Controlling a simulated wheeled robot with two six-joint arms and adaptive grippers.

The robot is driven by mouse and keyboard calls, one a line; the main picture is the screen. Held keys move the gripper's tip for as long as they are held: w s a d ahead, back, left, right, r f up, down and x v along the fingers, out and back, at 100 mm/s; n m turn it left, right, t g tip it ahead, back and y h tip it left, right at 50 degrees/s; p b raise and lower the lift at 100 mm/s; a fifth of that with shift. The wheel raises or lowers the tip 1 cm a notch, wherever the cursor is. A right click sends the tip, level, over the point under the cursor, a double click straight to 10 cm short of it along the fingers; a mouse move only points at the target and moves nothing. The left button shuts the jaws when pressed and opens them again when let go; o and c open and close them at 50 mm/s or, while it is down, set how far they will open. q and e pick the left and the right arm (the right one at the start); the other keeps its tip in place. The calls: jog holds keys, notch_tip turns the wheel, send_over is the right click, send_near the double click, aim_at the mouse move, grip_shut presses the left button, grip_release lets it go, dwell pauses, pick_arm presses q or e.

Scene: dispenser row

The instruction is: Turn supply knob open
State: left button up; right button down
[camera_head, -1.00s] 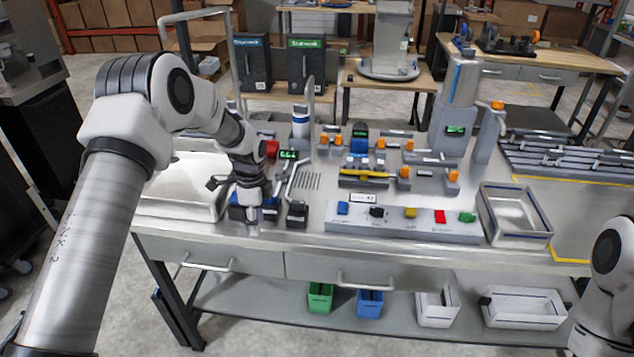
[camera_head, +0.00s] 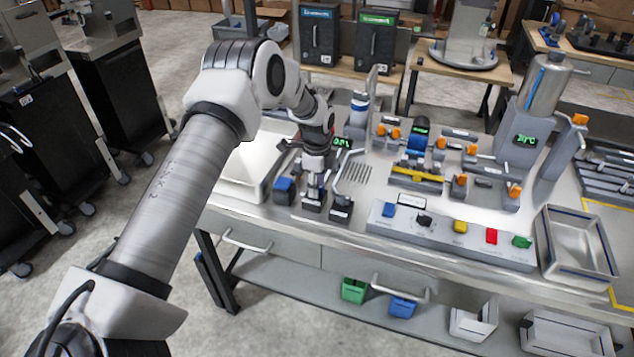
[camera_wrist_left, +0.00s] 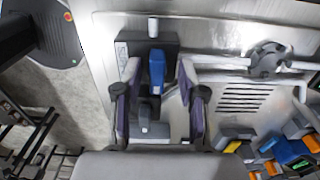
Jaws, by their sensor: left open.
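My left gripper (camera_head: 314,184) points down over a row of small dark blocks at the front left of the steel bench. Its two fingers are apart in the left wrist view (camera_wrist_left: 161,104). A blue upright piece (camera_wrist_left: 157,72) on a dark block (camera_wrist_left: 147,46) shows between and just beyond the fingers; contact cannot be told. A blue-topped block (camera_head: 284,185) stands left of the gripper, and a dark block (camera_head: 341,209) stands to its right. A black knob (camera_head: 424,220) sits on the front button panel. No readable label shows which is the supply knob. My right gripper is out of view.
A round grey fitting (camera_wrist_left: 268,58) is right of the fingers in the wrist view. Another tray (camera_head: 577,243) stands at the panel's right.

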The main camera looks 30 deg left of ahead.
pick_arm(q)
jog(key=shift+s+r, duration=0.15)
jog(key=shift+s, duration=0.05)
jog(key=shift+c, duration=1.4)
jog(key=shift+s, duration=0.1)
grip_shut()
jog(key=n, duration=0.2)
jog(key=shift+f+n+b, duration=0.25)
jog(key=shift+n+b, duration=0.1)
jog(key=shift+n, duration=0.05)
jog(key=n, duration=0.5)
jog(key=shift+s+d, duration=0.1)
jog(key=n, duration=0.4)
jog(key=shift+n, duration=0.4)
jog(key=n, duration=0.5)
jog(key=shift+n, duration=0.3)
